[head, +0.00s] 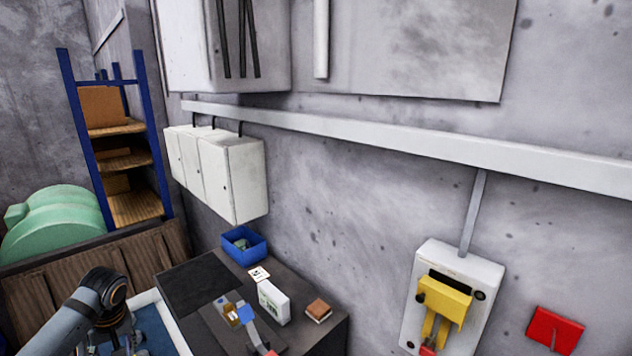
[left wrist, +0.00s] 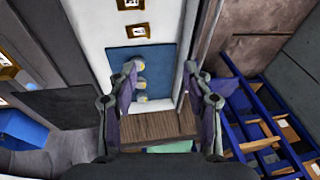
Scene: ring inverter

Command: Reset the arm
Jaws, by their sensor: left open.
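My left arm (head: 95,295) comes in at the lower left of the head view, bent at a dark joint with an orange ring. Its gripper is low at the picture's edge there and hard to make out. In the left wrist view my left gripper (left wrist: 160,82) has its two fingers spread wide, with nothing held between them. Beyond the fingers are a blue panel (left wrist: 155,65) with several pale round pieces and a white surface (left wrist: 110,30). My right gripper is in neither view.
A dark bench (head: 195,285) carries a blue bin (head: 245,248), a white box (head: 273,302) and a brown block (head: 318,308). A white wall unit with a yellow lever (head: 443,300) and a red box (head: 555,328) are at right. A blue shelf (head: 80,130) stands behind.

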